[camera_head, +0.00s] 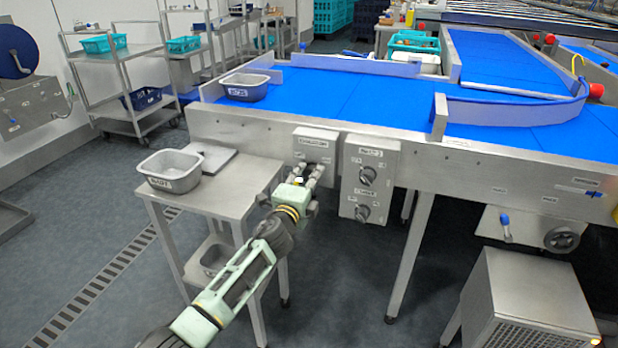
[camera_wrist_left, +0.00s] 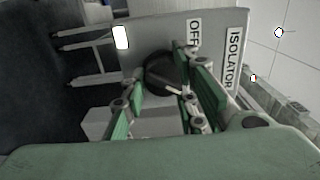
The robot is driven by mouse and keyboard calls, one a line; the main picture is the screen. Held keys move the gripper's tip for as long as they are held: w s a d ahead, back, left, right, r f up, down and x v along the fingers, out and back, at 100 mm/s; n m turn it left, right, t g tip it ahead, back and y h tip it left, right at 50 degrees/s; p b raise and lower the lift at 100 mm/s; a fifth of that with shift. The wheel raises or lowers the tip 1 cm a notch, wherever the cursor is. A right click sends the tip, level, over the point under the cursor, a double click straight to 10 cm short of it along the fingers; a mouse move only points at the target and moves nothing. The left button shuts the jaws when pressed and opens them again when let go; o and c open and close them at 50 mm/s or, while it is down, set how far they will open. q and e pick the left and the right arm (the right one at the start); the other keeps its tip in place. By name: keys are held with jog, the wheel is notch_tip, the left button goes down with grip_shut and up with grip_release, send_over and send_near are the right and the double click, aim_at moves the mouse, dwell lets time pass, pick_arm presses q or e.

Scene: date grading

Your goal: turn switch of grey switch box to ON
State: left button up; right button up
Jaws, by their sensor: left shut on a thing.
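The grey switch box (camera_head: 315,142) is mounted on the front side of the conveyor frame, left of a two-knob box. In the left wrist view the box (camera_wrist_left: 213,15) shows turned sideways, with an "ISOLATOR" label (camera_wrist_left: 235,58) and an "OFF" label (camera_wrist_left: 194,38). Its dark round switch (camera_wrist_left: 160,74) has a pale pointer mark. My left gripper (camera_head: 307,172) reaches up to the box's lower front; in the wrist view its fingers (camera_wrist_left: 160,68) lie on both sides of the switch, shut on it. An ON label does not show. My right gripper is out of view.
The two-knob box (camera_head: 370,178) sits close to the right. A steel side table (camera_head: 235,187) with a grey tub (camera_head: 170,171) stands to the left. Another grey tub (camera_head: 245,87) is on the blue belt (camera_head: 330,90). A vented steel cabinet (camera_head: 525,300) stands at lower right.

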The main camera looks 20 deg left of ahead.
pick_arm(q)
jog(key=shift+s+d+f+m, duration=0.15)
jog(key=shift+f+m, duration=0.4)
jog(key=shift+m, duration=0.55)
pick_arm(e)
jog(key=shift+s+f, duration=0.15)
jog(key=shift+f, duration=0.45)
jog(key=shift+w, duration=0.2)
pick_arm(q)
jog(key=o, duration=1)
jog(key=shift+r, duration=0.2)
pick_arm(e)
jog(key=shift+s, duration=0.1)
